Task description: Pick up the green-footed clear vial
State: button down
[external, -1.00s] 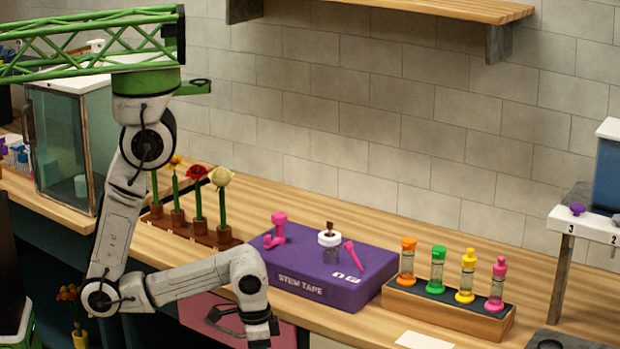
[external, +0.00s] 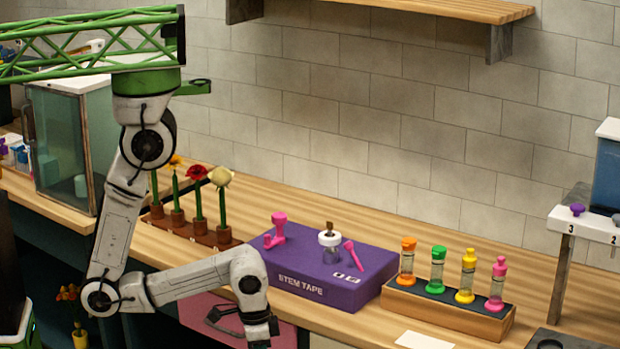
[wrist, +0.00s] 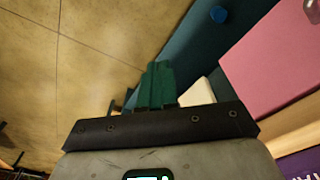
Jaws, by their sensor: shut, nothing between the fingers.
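The green-footed clear vial (external: 437,270) stands upright in a wooden rack (external: 470,315), with a green cap on top. It is second from the left, between an orange-capped vial (external: 407,262) and a yellow-capped vial (external: 467,275). My gripper (wrist: 158,85) shows in the wrist view with its green fingers together and nothing between them. It points down past the counter front toward the floor. In the external view it hangs at the bottom edge, left of the rack and well apart from it, its fingertips cut off. The vial is not in the wrist view.
A pink-capped vial (external: 497,283) stands at the rack's right end. A purple stem tape box (external: 335,284) with small items on it lies between my arm and the rack. Potted flowers (external: 198,205) stand behind my arm. A pink drawer front (wrist: 275,55) is close to the gripper.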

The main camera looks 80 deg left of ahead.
jog(key=c, duration=1.8)
grip_release()
jog(key=o, duration=1.1)
